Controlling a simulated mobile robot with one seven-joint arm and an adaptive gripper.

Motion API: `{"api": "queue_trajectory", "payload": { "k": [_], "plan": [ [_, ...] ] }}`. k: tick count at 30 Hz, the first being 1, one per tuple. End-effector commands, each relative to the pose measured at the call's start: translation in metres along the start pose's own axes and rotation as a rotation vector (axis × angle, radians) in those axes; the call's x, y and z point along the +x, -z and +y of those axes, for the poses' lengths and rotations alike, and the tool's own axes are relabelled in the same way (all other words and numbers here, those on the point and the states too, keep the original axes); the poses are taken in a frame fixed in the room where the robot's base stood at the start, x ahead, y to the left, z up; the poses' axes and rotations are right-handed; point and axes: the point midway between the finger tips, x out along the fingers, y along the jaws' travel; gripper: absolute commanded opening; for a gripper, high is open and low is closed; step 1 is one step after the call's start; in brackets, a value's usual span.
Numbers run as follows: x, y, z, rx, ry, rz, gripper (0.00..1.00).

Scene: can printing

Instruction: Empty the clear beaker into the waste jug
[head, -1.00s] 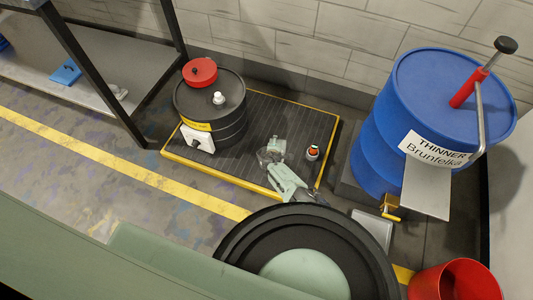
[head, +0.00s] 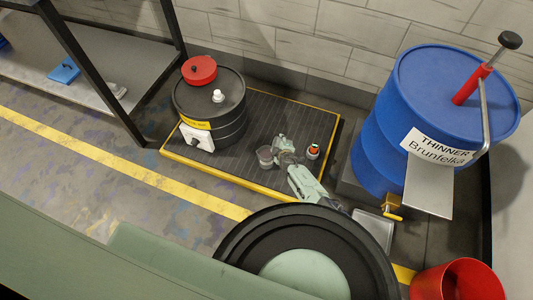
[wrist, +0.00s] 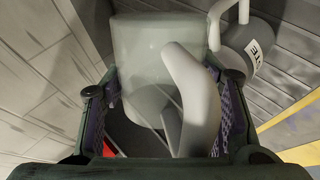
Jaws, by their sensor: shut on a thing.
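The clear beaker (head: 265,156) is in my gripper (head: 279,152), above the dark slatted platform. In the wrist view the greyish see-through beaker (wrist: 150,60) fills the upper middle, and its pale handle (wrist: 192,95) lies between my fingers. My gripper (wrist: 165,125) is shut on the beaker at the handle. I cannot tell its exact tilt or how much it holds. A grey jug with a white label ending in "TE" (wrist: 257,45), seemingly the waste jug, stands beyond the beaker at upper right in the wrist view, apart from it.
The slatted platform (head: 290,110) has a yellow edge. A black drum (head: 235,125) with a red lid (head: 199,71) stands on its left, a white item (head: 198,138) at its front. A small orange-topped container (head: 313,151) is beside my gripper. A blue thinner drum (head: 385,120) stands right.

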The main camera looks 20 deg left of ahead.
Motion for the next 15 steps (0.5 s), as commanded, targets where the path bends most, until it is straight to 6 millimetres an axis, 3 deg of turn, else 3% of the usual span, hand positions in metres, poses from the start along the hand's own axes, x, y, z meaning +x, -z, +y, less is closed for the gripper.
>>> {"api": "queue_trajectory", "payload": {
  "k": [4,9,15],
  "plan": [
    [0.0072,-0.0089,-0.0078,0.094,-0.002,0.081,0.19],
    [-0.0014,-0.0077,0.0014,0.213,-0.003,0.185,0.19],
    [0.0034,-0.0102,-0.0044,0.303,-0.001,0.266,0.19]
  ]
}}
